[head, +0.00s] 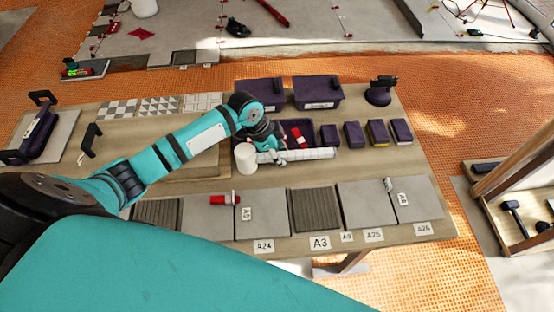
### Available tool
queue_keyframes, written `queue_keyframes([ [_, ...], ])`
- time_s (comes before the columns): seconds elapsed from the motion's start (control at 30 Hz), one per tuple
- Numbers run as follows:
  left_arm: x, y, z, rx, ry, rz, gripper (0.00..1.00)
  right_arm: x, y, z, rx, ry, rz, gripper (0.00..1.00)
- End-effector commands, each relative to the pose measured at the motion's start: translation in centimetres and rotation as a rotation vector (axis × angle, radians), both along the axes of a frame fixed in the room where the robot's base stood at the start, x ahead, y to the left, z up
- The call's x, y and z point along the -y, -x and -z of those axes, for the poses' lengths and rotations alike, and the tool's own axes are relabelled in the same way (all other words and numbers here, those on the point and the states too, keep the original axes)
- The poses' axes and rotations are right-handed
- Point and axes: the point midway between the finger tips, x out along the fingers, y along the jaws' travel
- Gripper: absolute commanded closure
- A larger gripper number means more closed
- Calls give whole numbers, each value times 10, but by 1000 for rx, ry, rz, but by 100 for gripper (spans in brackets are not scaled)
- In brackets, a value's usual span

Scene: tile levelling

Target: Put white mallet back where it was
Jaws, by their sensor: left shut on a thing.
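The white mallet (245,158) shows as a pale cylindrical head just left of the front of an open purple bin. My left gripper (270,146) reaches over the table from the left and is shut on the mallet, close to its head. The fingers partly hide the grip. A pale bar (305,154) runs right from the gripper along the bin's front; I cannot tell whether it is the mallet's handle. The open purple bin (329,137) holds red and white items behind the gripper. My right gripper is not in view.
Purple bins (319,93) stand at the back of the wooden table (405,95). Several dark blocks (355,134) sit right of the open bin. Grey tiles (262,215) with labels line the front edge, with a red-and-white tool (224,199) on them. A wooden rack (515,215) stands at right.

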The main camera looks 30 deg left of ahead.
Motion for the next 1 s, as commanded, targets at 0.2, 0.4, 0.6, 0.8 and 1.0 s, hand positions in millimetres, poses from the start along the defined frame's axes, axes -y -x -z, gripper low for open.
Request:
queue_keyframes([
  [0.2, 1, -1, 22, 2, 1, 0, 100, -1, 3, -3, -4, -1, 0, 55],
  [0.4, 0, -1, 47, 3, 1, -1, 100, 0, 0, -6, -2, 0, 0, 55],
  [0.6, 0, -1, 51, 4, 0, 2, 100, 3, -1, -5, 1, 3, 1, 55],
  [0.8, 0, -1, 54, 4, 0, 1, 100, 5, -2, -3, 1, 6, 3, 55],
  [1.0, 0, -1, 53, 3, -1, 1, 53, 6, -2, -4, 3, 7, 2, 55],
])
